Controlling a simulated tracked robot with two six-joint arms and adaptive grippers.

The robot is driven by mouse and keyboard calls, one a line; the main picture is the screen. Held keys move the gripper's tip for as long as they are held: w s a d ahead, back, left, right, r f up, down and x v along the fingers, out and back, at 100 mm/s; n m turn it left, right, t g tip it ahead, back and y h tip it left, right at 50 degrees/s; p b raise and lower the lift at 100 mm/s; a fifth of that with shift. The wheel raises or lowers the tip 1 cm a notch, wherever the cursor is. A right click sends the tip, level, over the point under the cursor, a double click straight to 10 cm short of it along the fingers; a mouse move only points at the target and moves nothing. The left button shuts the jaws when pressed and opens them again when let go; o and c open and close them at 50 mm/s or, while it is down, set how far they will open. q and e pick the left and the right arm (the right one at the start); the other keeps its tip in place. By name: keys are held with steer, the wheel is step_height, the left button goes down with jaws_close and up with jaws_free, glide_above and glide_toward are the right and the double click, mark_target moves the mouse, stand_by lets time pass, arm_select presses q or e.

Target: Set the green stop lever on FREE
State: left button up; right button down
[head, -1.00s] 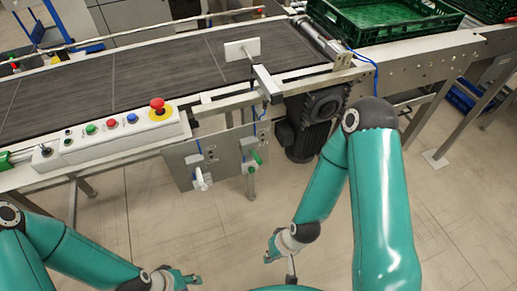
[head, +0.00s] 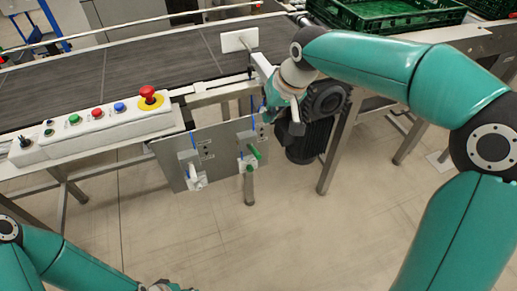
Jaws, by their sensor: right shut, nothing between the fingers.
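The green stop lever (head: 255,152) is mounted on the right part of a grey plate (head: 221,160) hanging below the conveyor's front edge. Its green handle is tilted; the marks beside it are too small to read. A white lever (head: 196,181) sits to its left on the same plate. My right gripper (head: 267,114) is shut and empty, just above and slightly right of the green lever, apart from it. My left gripper (head: 168,287) is cut off by the bottom edge, and its fingers cannot be made out.
A black motor (head: 323,104) hangs right of the plate, close to my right wrist. A control box (head: 98,120) with several buttons and a red emergency stop (head: 149,94) stands on the left. The belt (head: 130,68) is empty. A green crate (head: 385,14) is at the back right.

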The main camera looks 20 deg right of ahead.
glide_above(255, 149)
steer(key=d, duration=0.1)
step_height(255, 149, down, 9)
arm_select(q)
steer(key=shift+f, duration=0.15)
arm_select(e)
steer(key=shift+s+a+f, duration=0.1)
steer(key=shift+s+f, duration=0.3)
steer(key=shift+f, duration=0.45)
steer(key=shift+s+a+f, duration=0.1)
steer(key=shift+s+f, duration=0.25)
steer(key=shift+f, duration=0.5)
